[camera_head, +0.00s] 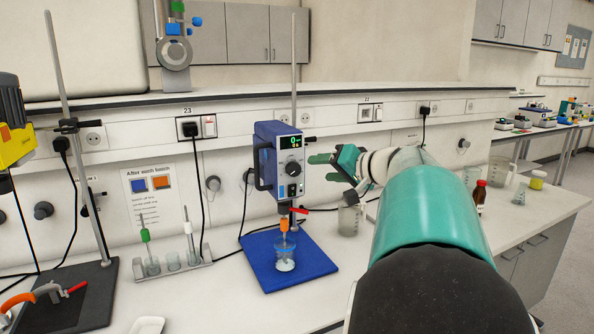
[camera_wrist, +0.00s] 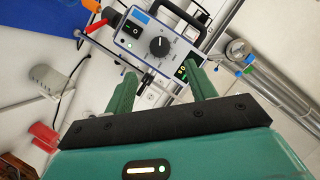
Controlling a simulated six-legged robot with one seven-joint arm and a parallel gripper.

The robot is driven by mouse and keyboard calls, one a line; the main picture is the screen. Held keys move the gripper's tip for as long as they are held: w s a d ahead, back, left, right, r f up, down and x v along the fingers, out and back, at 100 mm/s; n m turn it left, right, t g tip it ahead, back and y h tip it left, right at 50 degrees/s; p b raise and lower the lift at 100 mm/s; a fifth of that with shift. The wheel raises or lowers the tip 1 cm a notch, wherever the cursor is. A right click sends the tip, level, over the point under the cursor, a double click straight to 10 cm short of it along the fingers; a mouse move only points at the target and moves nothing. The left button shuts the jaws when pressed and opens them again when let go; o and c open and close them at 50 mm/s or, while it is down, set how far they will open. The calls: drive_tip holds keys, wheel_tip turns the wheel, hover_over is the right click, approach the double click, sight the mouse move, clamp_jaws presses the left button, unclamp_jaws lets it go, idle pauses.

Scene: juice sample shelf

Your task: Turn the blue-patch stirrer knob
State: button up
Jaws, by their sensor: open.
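The stirrer (camera_head: 277,160) has a blue housing and a pale front panel, and is clamped on an upright rod above a blue base plate (camera_head: 262,265). Its round black knob (camera_head: 293,169) sits below a lit green display (camera_head: 295,142). A small blue patch (camera_head: 292,190) shows under the knob. In the wrist view the knob (camera_wrist: 159,47) lies ahead, between the fingertips in the picture. My gripper (camera_head: 316,167) is just right of the panel, its green fingers pointing at it. In the wrist view my gripper (camera_wrist: 159,69) is open and empty, apart from the knob.
A beaker (camera_head: 285,258) stands under the stirrer shaft, with a red clamp handle (camera_head: 299,210) nearby. A glass beaker (camera_head: 349,218) stands below my gripper. A brown bottle (camera_head: 479,195) is at right. A yellow stirrer (camera_head: 14,125) is at far left.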

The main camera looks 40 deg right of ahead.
sight(297, 170)
drive_tip(key=x, duration=0.9)
drive_tip(key=shift+w+f, duration=0.1)
drive_tip(key=shift+w, duration=0.2)
drive_tip(key=c, duration=1)
